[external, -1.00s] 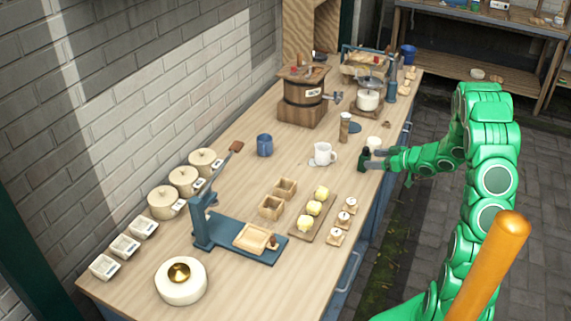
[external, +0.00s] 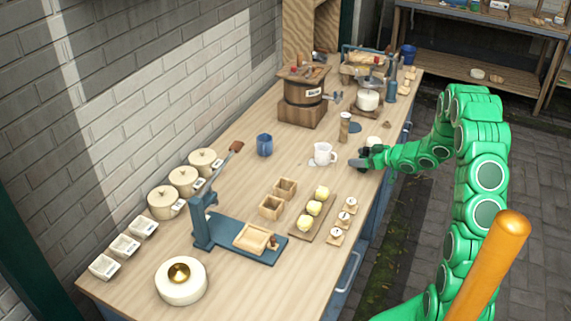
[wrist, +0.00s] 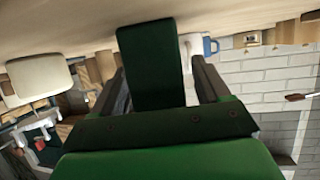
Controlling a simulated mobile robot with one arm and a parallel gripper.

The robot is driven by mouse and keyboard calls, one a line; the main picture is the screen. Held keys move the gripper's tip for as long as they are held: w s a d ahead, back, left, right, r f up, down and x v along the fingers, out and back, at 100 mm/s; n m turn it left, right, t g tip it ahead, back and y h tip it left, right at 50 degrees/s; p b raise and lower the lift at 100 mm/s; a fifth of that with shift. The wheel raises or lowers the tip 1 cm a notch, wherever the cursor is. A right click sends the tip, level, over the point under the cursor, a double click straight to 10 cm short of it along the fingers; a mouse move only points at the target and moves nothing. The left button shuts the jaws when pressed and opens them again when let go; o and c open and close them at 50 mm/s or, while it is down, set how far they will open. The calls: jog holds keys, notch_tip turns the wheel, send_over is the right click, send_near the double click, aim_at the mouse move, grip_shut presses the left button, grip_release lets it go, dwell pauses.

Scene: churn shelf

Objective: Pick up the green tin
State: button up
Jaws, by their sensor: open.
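The green tin shows in the wrist view as a dark green upright block (wrist: 152,62) in the gap between my fingers. My gripper (external: 367,158) is open around it at the right edge of the worktop, with a finger on each side. In the external view the tin is small and dark and mostly hidden by the fingers. I cannot tell whether either finger touches it.
A white mug (external: 322,152) stands just left of my gripper, and a white cup (external: 373,141) is close behind it. A tray of yellow pieces (external: 314,208) lies nearer the front.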

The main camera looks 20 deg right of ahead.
jog(key=c, duration=1.1)
